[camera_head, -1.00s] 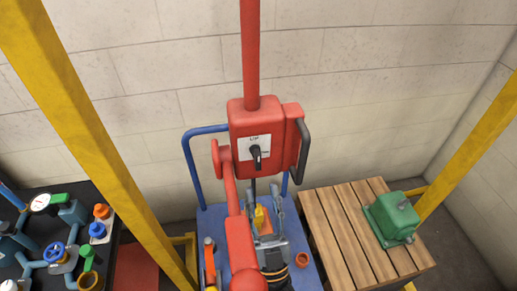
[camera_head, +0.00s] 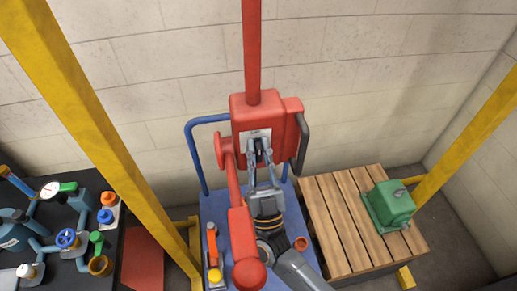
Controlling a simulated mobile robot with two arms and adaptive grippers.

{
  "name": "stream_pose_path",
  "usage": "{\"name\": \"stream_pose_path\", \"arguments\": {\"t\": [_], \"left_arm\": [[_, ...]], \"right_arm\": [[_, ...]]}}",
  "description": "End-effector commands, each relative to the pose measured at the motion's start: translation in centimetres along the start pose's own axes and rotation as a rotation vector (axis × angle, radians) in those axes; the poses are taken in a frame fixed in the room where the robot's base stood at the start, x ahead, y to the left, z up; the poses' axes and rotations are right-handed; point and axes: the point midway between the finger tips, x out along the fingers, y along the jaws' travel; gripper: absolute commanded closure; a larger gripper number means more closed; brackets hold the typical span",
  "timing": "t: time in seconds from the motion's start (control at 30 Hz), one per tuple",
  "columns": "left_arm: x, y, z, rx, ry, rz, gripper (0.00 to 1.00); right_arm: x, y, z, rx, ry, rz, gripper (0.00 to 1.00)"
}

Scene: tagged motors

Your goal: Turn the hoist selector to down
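The red hoist box (camera_head: 244,112) hangs in front of the wall below a red vertical pole. Its white selector plate (camera_head: 244,134) is partly hidden behind my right gripper (camera_head: 259,147). That gripper comes up from below, with its two narrow fingers at the dark selector knob. The knob and its label are mostly covered, so I cannot read its setting. A small gap shows between the fingers, but I cannot tell whether they grip the knob. My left gripper is not in view.
A blue cart (camera_head: 216,211) stands below the hoist, carrying tools. A wooden pallet (camera_head: 328,228) with a green motor (camera_head: 388,205) is to its right. Yellow posts (camera_head: 95,130) frame both sides. A dark bench (camera_head: 96,265) with valves is at left.

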Motion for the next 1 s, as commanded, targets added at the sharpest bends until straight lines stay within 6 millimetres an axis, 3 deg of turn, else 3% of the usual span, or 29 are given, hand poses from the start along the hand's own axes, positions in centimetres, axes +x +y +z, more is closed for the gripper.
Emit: {"name": "stream_pose_path", "arguments": {"t": [0.17, 0.5, 0.87, 0.9, 1.0], "left_arm": [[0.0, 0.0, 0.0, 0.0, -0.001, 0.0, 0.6], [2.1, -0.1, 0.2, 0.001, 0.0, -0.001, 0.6], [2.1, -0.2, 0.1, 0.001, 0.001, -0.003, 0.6], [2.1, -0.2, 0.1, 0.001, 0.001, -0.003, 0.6], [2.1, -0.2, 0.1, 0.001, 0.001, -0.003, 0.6]], "right_arm": [[0.0, 0.0, 0.0, 0.002, 0.0, 0.001, 1.0], [-0.2, 0.1, 0.2, 0.152, -0.001, 0.153, 1.0], [0.0, 0.1, 0.0, 0.176, -0.001, 0.176, 1.0], [0.0, 0.1, 0.0, 0.176, -0.001, 0.176, 0.82], [0.0, 0.1, 0.0, 0.176, -0.001, 0.175, 0.65]]}}
